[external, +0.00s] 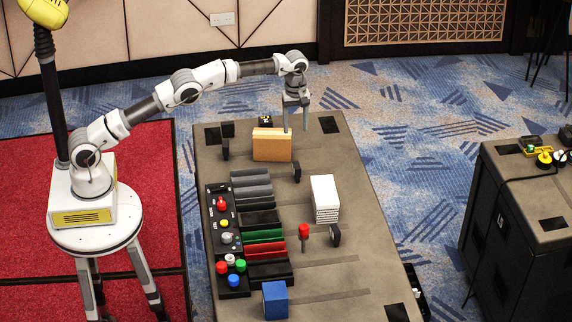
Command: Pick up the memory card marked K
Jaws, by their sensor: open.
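I cannot make out any memory card marked K, as no lettering is readable at this size. My gripper (296,128) points down with its two fingers apart. It appears over the far part of the grey table (350,265), by the right end of a tan box (271,146). Nothing shows between the fingers. I cannot tell whether the fingertips touch anything. A small black item with a yellowish mark (265,121) stands behind the tan box, left of the fingers.
A control panel with coloured knobs (227,240) lines the table's left side, beside a row of dark, green and red slabs (262,234). A white stack (325,198), a red-topped post (304,234) and a blue box (275,300) stand nearer. The table's right side is mostly bare.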

